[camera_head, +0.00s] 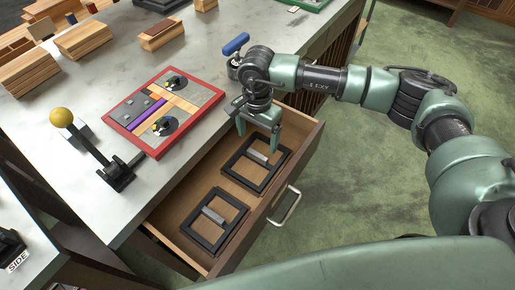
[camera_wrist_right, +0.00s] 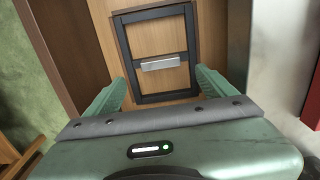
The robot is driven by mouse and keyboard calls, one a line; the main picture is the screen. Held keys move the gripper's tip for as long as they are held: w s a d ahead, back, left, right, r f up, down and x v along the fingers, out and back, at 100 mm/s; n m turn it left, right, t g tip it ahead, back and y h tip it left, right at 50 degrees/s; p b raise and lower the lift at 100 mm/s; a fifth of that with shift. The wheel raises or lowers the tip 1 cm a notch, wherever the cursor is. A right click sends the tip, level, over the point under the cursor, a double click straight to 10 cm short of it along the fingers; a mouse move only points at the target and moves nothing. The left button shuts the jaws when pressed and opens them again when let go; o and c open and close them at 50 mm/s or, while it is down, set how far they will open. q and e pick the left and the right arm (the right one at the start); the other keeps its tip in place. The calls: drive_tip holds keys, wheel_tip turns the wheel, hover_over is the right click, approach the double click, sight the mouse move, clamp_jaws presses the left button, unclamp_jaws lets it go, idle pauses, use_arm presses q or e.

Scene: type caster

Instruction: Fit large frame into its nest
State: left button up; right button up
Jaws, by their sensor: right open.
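Two dark rectangular frames lie flat in the open drawer (camera_head: 170,213), each with a grey bar across its middle. One frame (camera_head: 277,174) is at the far end; the other (camera_head: 232,233) is nearer. I cannot tell for sure which is the large one, nor pick out an empty nest. My right gripper (camera_head: 258,138) points down, open and empty, above the far frame. In the right wrist view that frame (camera_wrist_right: 124,50) and its grey bar (camera_wrist_right: 160,64) show ahead, between and beyond the fingers (camera_wrist_right: 160,88). My left gripper is out of view.
A red-rimmed tray (camera_head: 208,121) with blocks and round pieces lies on the pale worktop (camera_head: 75,122) beside the drawer. A lever with a yellow knob (camera_head: 61,117) stands at the left. Wooden stacks (camera_head: 84,39) are at the back. The drawer handle (camera_head: 287,208) faces the green floor.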

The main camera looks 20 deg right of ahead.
drive_tip(key=shift+r, duration=2.05)
